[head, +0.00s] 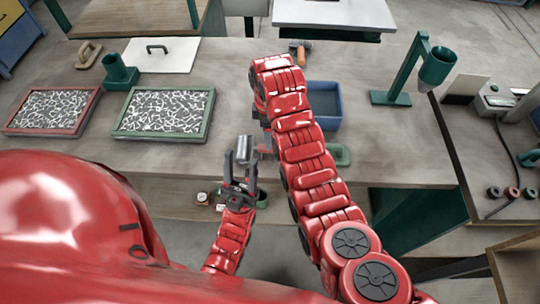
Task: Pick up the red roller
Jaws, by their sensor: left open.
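I cannot clearly make out a red roller. A small orange-brown tool (300,50) with a dark part lies at the table's back edge, beyond my right arm; it is too small to identify. My left gripper (246,158) is open at the table's front edge, fingers pointing away from me. A grey, cylinder-like piece shows around its fingertips; I cannot tell whether it is a separate object. My right arm reaches over the table and bends down at its far end. Its gripper (260,108) is mostly hidden behind the arm, so its jaws cannot be read.
A red-framed tray (98,108) and a green-framed tray (207,112) hold white fibres. Behind them are a green cup holder (118,72) and a white board (180,55). A blue bin (336,100) and a green stand (391,98) are right of my right arm.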

